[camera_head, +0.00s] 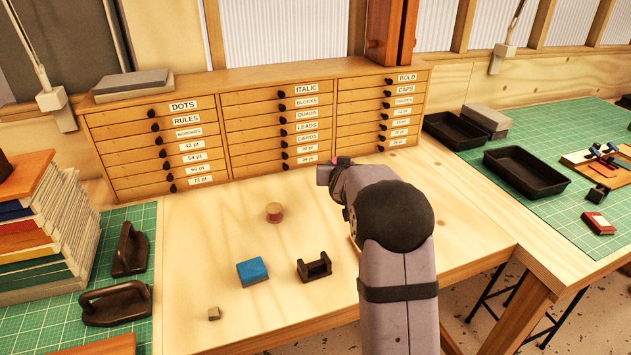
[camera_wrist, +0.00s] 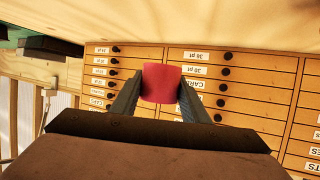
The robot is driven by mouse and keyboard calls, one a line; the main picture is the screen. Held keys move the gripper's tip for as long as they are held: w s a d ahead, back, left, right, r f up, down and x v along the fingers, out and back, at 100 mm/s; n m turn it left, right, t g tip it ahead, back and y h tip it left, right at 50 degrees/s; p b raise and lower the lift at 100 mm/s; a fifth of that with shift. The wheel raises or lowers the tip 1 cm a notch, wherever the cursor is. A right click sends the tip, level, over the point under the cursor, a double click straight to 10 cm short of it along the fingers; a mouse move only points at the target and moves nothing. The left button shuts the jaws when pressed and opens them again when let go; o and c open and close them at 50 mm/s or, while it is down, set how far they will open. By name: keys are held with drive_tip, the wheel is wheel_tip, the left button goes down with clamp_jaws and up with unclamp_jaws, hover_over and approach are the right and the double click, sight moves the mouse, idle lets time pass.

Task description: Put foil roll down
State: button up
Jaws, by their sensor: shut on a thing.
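My gripper (camera_wrist: 160,88) is shut on a red foil roll (camera_wrist: 161,82), which sits between the two dark fingers in the wrist view. In the head view my gripper (camera_head: 333,172) is in front of the drawer cabinet, above the wooden bench. A small spool with a reddish side and a pale top (camera_head: 274,212) stands on the bench, left of my gripper. A dark cradle-shaped holder (camera_head: 314,267) stands nearer the front, with nothing visible in it.
The drawer cabinet (camera_head: 260,125) closes off the back. Dark handled tools (camera_head: 117,303) and a book stack (camera_head: 40,235) stand at left. Black trays (camera_head: 526,172) are at right.

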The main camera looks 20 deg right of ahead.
drive_tip(key=shift+r, duration=0.1)
drive_tip(key=w+a+r+n+y+p, duration=0.1)
drive_tip(key=w+a+n+y+p, duration=0.15)
drive_tip(key=a, duration=0.75)
drive_tip(key=n+t+y+p, duration=0.1)
drive_tip(key=n+y+p, duration=0.15)
drive_tip(key=p, duration=0.75)
hover_over(204, 234)
drive_tip(key=shift+m, duration=0.3)
drive_tip(key=shift+f+p, duration=1.85)
drive_tip(key=shift+f, duration=3.55)
drive_tip(key=shift+f, duration=0.1)
